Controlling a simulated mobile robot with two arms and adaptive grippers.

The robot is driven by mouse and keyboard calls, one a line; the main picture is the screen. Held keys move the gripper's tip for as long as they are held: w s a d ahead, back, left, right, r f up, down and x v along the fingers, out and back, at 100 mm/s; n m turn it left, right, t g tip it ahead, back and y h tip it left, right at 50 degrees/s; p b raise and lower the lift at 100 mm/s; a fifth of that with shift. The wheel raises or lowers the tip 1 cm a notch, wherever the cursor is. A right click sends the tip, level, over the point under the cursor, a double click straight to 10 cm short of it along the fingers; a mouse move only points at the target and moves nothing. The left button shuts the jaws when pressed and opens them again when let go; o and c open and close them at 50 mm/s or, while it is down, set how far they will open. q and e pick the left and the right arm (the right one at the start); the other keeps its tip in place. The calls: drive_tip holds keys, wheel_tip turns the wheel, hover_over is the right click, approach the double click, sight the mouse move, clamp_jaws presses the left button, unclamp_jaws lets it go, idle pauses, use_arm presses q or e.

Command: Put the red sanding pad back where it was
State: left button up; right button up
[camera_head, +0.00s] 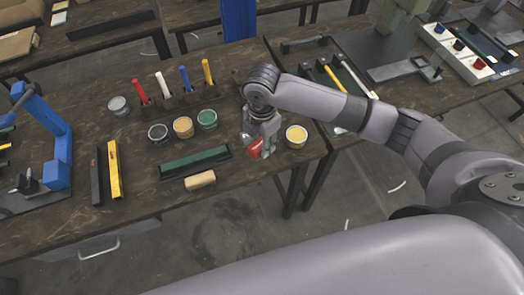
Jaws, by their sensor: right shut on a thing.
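My right gripper (256,146) is shut on the red sanding pad (255,150). It points down near the right edge of the dark wooden bench (60,235), between the green-topped round container (207,119) and a yellow-topped one (297,135). The fingers partly hide the pad. I cannot tell whether the pad touches the bench top. My left gripper is not in view.
A yellow-topped container (182,126) and a grey-topped one (158,133) stand left of the green one. Behind them is a rack of coloured handles (184,77). A green bar (195,161) and a wooden block (200,180) lie in front. A blue press (55,135) stands left.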

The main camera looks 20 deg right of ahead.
sight(262, 159)
drive_tip(key=shift+f, duration=3)
drive_tip(key=o, duration=1)
drive_tip(key=shift+f, duration=0.15)
wheel_tip(262, 159, up, 12)
drive_tip(key=shift+r+b, duration=0.2)
drive_tip(key=shift+b, duration=0.4)
drive_tip(key=shift+a, duration=0.1)
